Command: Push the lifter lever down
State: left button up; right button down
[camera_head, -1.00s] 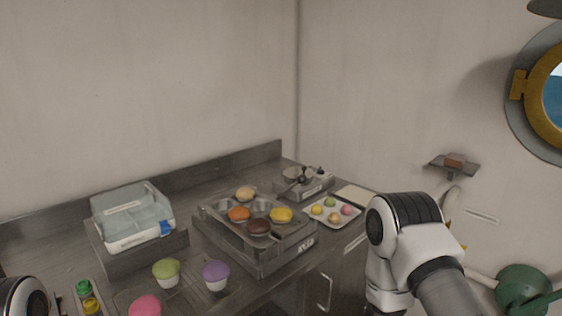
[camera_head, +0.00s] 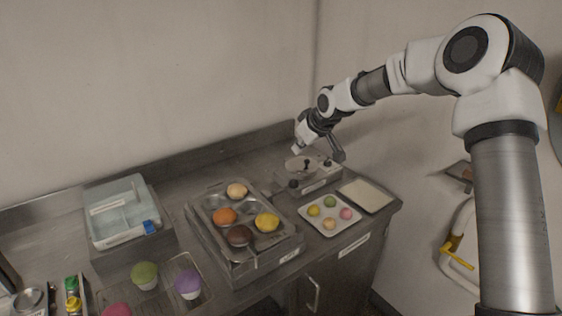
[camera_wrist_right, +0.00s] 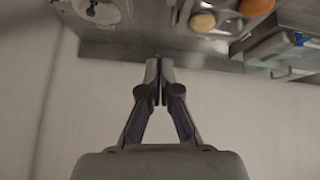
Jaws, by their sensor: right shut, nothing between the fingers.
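The lifter unit (camera_head: 316,186) is a low metal box with a round plate on top, at the back right of the counter. Small black knobs and a dark upright piece show on it; I cannot tell which is the lever. In the right wrist view its round plate (camera_wrist_right: 98,11) shows at the top left. My left gripper is not in view.
A muffin tin (camera_head: 205,205) with several buns stands left of the unit. A white tray of small coloured balls (camera_head: 331,229) and a pale flat tray (camera_head: 368,196) lie in front and to the right. A lidded box (camera_head: 120,208) stands further left.

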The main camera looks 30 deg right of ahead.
jog(key=p+x, duration=0.1)
jog(key=x, duration=0.2)
jog(key=s+f+p+x, duration=0.1)
jog(key=x, duration=0.3)
jog(key=s+p+x, duration=0.1)
jog(key=x, duration=0.3)
jog(key=shift+f, duration=0.25)
jog(key=shift+s+d+f, duration=0.25)
jog(key=shift+s, duration=0.3)
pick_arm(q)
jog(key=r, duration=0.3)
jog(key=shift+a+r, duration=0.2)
pick_arm(e)
jog(key=shift+a, duration=0.1)
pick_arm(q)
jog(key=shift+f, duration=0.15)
pick_arm(e)
jog(key=shift+w+f, duration=0.15)
